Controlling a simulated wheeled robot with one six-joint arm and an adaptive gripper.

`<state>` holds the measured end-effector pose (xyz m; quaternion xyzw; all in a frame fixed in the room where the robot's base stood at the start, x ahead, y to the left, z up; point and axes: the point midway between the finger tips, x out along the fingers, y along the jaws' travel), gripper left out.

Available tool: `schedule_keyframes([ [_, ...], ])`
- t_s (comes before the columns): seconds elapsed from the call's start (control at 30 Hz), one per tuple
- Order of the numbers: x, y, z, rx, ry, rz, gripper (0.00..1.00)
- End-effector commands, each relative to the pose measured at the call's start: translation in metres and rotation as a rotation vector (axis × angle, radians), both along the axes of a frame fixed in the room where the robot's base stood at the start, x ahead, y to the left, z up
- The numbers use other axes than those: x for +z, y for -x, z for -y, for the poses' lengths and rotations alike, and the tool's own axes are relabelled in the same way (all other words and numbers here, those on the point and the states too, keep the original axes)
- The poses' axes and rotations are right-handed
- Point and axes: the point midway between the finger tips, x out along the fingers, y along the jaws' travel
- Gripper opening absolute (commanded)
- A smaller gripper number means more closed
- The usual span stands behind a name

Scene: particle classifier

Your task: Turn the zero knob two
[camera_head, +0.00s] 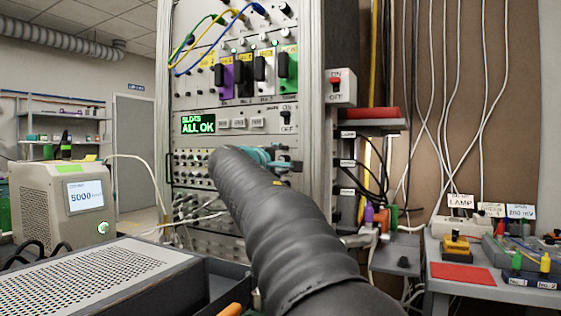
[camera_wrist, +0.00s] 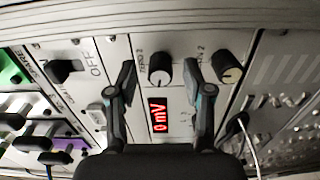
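In the wrist view, a black round knob (camera_wrist: 160,68) with a pale pointer sits on a white panel; the small label on its left appears to read ZERO 2. My gripper (camera_wrist: 159,75) is open, with one finger on each side of this knob and a visible gap on both sides. A second knob (camera_wrist: 227,68), labelled what looks like GAIN 2, is just right of the right finger. In the head view, my gripper (camera_head: 268,157) shows teal at the rack; my arm hides the knobs there.
A black switch (camera_wrist: 66,70) marked OFF is left of the gripper. A white cable (camera_wrist: 250,145) hangs near the right finger. A red-topped shelf (camera_head: 368,113) is right of the rack.

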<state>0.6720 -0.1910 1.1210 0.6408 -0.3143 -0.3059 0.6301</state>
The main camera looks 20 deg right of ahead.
Motion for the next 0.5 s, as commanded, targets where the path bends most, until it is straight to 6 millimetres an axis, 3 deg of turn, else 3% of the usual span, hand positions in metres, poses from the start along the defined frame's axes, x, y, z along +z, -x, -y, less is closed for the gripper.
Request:
schedule_keyframes([
  [0.27,0.000,0.005,-0.007,0.002,-0.001,0.001,0.51],
  [0.5,0.000,0.031,-0.041,0.004,0.000,0.000,0.51],
])
